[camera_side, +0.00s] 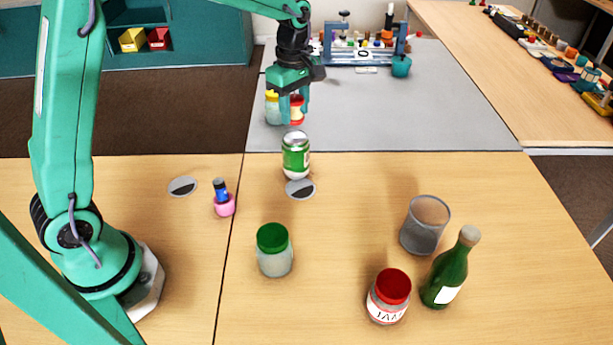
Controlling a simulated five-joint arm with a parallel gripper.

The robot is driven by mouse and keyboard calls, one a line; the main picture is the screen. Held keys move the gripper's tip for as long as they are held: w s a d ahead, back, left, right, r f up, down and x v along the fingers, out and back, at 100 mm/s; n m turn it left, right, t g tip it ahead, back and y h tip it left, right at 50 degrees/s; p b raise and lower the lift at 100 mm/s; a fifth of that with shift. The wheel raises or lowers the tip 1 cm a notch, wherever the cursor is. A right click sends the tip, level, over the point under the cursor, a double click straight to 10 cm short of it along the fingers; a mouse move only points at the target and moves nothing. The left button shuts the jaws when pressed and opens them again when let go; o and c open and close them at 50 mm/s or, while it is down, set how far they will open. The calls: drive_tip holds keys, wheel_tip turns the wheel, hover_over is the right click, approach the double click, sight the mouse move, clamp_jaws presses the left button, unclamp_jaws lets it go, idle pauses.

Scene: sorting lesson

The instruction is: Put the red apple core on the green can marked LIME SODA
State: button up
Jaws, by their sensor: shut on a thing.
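The red apple core (296,109), red at its ends and pale in the middle, is held between the fingers of my gripper (295,117). My gripper points down and is shut on the core. The green can (296,158) with a pale band stands upright on the wooden table, just below the core in the picture. A small gap shows between the core and the can's top. The can's marking is too small to read.
A yellow-lidded jar (272,108) shows just left of my gripper. A green-lidded jar (274,254), a red-lidded jam jar (388,297), a grey cup (425,225), a green bottle (448,275) and a pink bottle (224,205) stand nearer. The table between them is clear.

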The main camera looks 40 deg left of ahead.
sight(295, 122)
drive_tip(key=shift+f, duration=2)
drive_tip(key=shift+f, duration=0.15)
drive_tip(key=o, duration=1)
drive_tip(key=shift+c, duration=0.2)
wheel_tip(295, 122, up, 12)
drive_tip(key=shift+r, duration=0.15)
drive_tip(key=shift+s, duration=0.1)
